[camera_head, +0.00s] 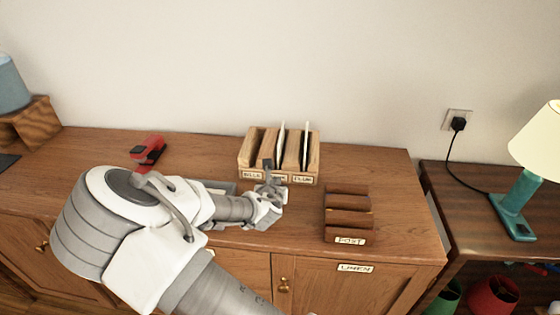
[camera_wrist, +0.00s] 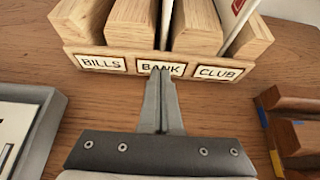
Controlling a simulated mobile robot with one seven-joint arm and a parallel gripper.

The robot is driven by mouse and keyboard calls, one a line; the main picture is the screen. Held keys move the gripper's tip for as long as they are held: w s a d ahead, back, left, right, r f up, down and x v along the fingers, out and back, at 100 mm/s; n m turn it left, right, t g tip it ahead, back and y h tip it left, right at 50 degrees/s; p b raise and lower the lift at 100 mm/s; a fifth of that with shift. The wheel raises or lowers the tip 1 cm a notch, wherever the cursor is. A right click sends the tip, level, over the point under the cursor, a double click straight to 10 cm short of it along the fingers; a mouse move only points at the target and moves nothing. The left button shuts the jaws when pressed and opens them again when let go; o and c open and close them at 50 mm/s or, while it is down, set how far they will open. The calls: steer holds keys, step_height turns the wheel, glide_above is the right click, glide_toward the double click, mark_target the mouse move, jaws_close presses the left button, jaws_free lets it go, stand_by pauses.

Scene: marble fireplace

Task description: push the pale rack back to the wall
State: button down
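The pale wooden rack (camera_head: 309,165) stands on the brown sideboard near the wall, with labels BILLS, BANK and CLUB on its front. White papers stand upright in its slots. In the wrist view the rack (camera_wrist: 90,50) fills the top. My gripper (camera_head: 268,164) is at the front of the rack; in the wrist view its fingers (camera_wrist: 161,72) are together with nothing between them. The tips are at the BANK label and appear to touch it or nearly so. My arm comes in from the lower left. The gap behind the rack is hard to judge.
A dark wooden rack labelled POST (camera_head: 348,222) stands to the right, near the front edge. A grey tray (camera_wrist: 40,108) lies left of my gripper. A red and black stapler-like object (camera_head: 148,151) lies further left. A lamp (camera_head: 520,195) stands on the right table.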

mark_target(277, 175)
steer(key=shift+w+d, duration=0.15)
steer(key=shift+w, duration=0.6)
steer(key=shift+w+d, duration=0.15)
steer(key=shift+w, duration=0.6)
steer(key=shift+s+a+p, duration=0.25)
steer(key=shift+s, duration=1)
steer(key=shift+s+a+p, duration=0.2)
steer(key=shift+s+a, duration=0.05)
steer(key=shift+s, duration=1)
step_height(277, 175, up, 8)
steer(key=p, duration=0.7)
